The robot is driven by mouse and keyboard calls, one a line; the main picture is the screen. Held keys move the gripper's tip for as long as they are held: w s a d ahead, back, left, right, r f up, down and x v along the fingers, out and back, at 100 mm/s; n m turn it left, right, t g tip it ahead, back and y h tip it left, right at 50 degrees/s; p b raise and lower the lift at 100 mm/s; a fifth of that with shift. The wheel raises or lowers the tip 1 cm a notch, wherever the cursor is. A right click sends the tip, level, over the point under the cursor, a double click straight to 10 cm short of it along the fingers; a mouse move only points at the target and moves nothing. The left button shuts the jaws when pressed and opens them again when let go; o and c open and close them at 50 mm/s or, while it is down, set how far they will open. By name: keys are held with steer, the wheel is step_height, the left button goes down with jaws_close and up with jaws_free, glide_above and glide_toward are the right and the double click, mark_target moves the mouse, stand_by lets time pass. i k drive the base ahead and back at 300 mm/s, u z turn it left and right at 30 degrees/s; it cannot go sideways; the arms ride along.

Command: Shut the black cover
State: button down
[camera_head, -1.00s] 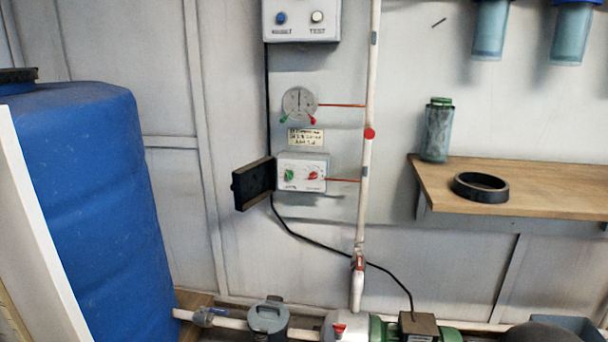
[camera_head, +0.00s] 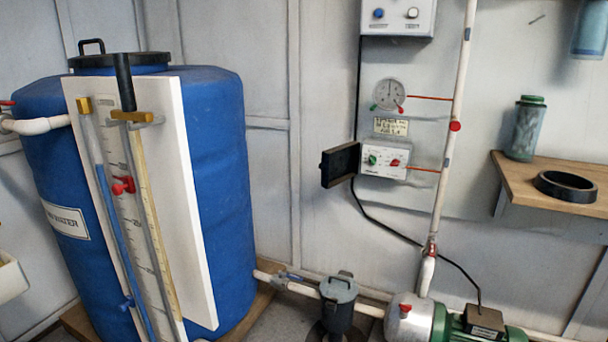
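The black cover (camera_head: 340,165) stands swung open to the left of a small white control box (camera_head: 385,163) on the grey wall. The cover looks hinged at the box's left edge. My gripper is not in view, so its state does not show.
A round gauge (camera_head: 389,94) and a label are above the box. A white pipe (camera_head: 455,130) runs upright to its right. A blue tank (camera_head: 215,180) with a white gauge board fills the left. A pump (camera_head: 445,322) and a grey canister (camera_head: 338,300) stand low. A wooden shelf (camera_head: 530,182) is right.

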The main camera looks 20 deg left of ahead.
mark_target(339, 165)
steer(key=u, duration=0.75)
steer(key=i, duration=1)
steer(key=z, duration=0.6)
